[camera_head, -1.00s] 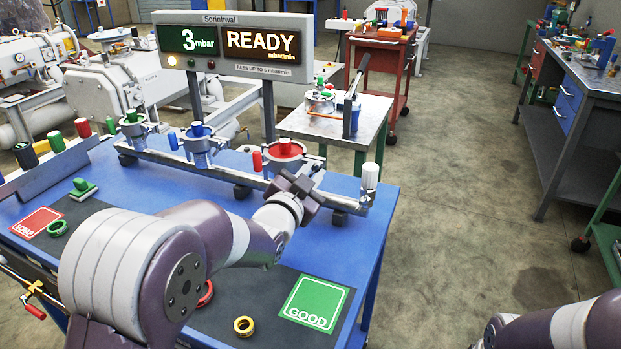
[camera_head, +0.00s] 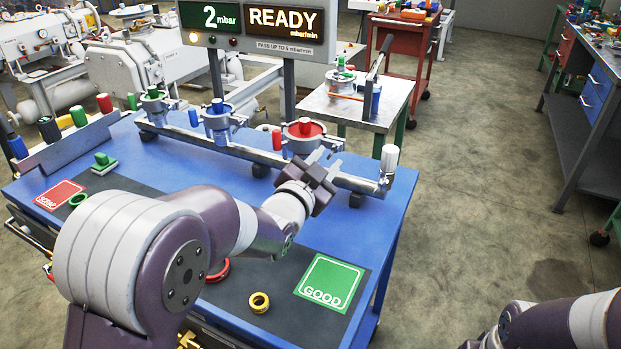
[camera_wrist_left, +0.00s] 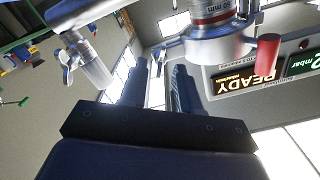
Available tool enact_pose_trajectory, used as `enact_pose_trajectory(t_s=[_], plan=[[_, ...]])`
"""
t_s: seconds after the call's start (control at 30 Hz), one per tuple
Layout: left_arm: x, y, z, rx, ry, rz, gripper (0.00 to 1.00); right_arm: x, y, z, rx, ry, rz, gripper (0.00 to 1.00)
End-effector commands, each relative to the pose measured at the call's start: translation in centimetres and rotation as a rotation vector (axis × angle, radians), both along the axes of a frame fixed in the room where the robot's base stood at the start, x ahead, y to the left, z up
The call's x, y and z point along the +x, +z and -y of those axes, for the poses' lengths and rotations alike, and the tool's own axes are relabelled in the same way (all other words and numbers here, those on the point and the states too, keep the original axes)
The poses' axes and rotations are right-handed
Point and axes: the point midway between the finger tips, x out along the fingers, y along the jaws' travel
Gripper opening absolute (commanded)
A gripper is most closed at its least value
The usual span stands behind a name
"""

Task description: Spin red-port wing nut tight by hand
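The red port (camera_head: 304,129) is a grey metal clamp with a red top, at the right part of the rail in the head view. In the left wrist view its metal clamp (camera_wrist_left: 215,48) is seen from below, with a red handle (camera_wrist_left: 267,55) on its right. My left gripper (camera_head: 318,176) is just in front of and below the port. In the left wrist view its two fingers (camera_wrist_left: 158,90) stand apart, pointing at the clamp's left side. A small, thin metal part (camera_wrist_left: 157,58) shows near the fingertips; I cannot tell whether it is the wing nut or touches them.
The blue port (camera_head: 217,120) and green port (camera_head: 153,100) share the rail. A white-topped metal valve (camera_head: 389,163) stands at the rail's right end. The display (camera_head: 255,22) reads 2 mbar, READY.

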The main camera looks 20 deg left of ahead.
Motion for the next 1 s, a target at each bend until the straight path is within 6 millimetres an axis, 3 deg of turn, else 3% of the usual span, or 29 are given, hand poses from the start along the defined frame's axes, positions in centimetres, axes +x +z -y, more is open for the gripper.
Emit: enact_pose_trajectory(t_s=[0.2,0.4,0.83,1.0], plan=[[-5.5,0.3,-1.1,0.0,0.001,0.0,0.32,0.0,0.8,0.0,0.0,0.0,0.0,0.43],[-8.6,0.2,-1.7,0.0,0.001,0.0,0.32,0.0,1.4,0.0,0.0,0.0,0.0,0.43],[-9.6,0.1,-1.9,0.0,-0.001,0.001,0.32,0.0,1.5,0.0,0.0,0.0,0.0,0.43],[-9.6,2.3,-1.9,0.0,-0.001,0.001,0.32,0.0,3.7,0.0,0.0,0.0,0.0,0.43]])
